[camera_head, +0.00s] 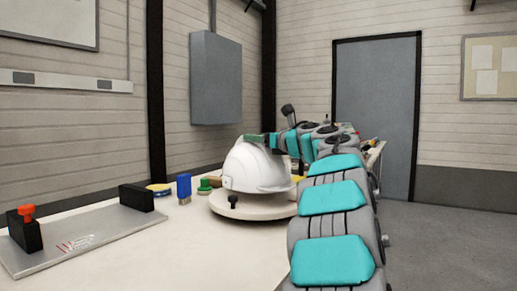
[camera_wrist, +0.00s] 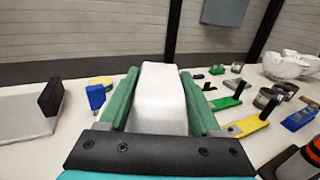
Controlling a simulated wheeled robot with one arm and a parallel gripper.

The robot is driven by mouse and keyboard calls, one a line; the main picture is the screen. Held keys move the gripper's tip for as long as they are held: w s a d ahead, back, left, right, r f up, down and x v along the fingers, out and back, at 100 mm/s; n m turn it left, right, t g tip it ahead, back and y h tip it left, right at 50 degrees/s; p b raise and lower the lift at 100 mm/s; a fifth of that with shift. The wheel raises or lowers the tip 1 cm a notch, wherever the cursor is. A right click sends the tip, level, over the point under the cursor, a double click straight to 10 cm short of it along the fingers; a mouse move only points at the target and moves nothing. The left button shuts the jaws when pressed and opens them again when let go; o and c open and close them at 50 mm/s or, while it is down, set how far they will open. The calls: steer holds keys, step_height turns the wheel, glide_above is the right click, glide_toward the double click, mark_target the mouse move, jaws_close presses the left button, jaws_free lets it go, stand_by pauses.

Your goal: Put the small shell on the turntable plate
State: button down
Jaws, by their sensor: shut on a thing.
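The small shell (camera_head: 252,170) is a white helmet shell. In the head view it is upright over the round, pale turntable plate (camera_head: 222,210), dome up. Its lower edge looks at or very near the plate, and I cannot tell if it touches. My gripper (camera_head: 255,138) is at the top of the shell, with its green fingers closed on it. In the wrist view the white shell (camera_wrist: 160,95) fills the space between both fingers of my gripper (camera_wrist: 159,92). The plate is hidden there. My arm covers the plate's right side in the head view.
A grey metal plate (camera_head: 90,238) with black blocks lies at the left of the table. A blue block (camera_head: 184,188), green item (camera_head: 205,187) and yellow-topped disc (camera_head: 158,189) stand behind the turntable. White shells (camera_wrist: 285,66) and clamps show at right in the wrist view. The front table is clear.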

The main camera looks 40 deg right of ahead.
mark_target(259, 148)
steer(key=shift+a+f+b, duration=0.1)
steer(key=shift+f+b, duration=0.2)
steer(key=shift+f, duration=1.3)
steer(key=shift+f, duration=0.2)
steer(key=shift+c, duration=0.4)
jaws_free()
steer(key=shift+r, duration=0.15)
steer(key=shift+s, duration=0.15)
steer(key=s+b, duration=0.1)
steer(key=s, duration=1)
steer(key=shift+s, duration=0.4)
